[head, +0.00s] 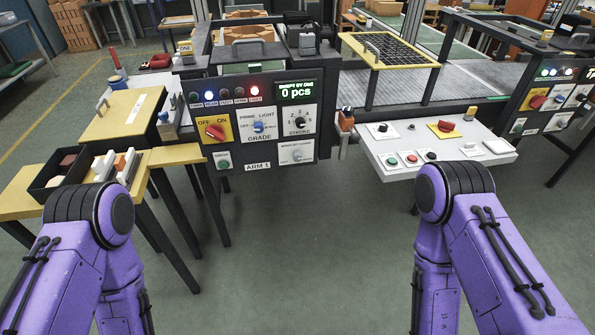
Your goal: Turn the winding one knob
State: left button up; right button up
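Several knobs show in the head view, and I cannot read the word "winding" on any of them. The black panel labelled ARM 1 (240,166) carries a red knob (215,131) on a yellow OFF/ON plate, a blue GRADE knob (258,127), a black STROKE knob (299,124) and a pale knob (297,154) with a label too small to read. The white console to the right carries a black knob (382,128) and a red knob (446,126) on a yellow plate. Both my arms show only to their bends; neither gripper is in view.
The white console (480,152) juts out beside the ARM 1 panel. A yellow table (20,205) at left holds a black tray (46,190) and small blocks. Another control panel (560,100) stands at far right. The green floor (290,250) between my arms is clear.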

aim_at(296, 155)
jog(key=u, duration=0.75)
jog(key=i, duration=0.65)
jog(key=z, duration=0.65)
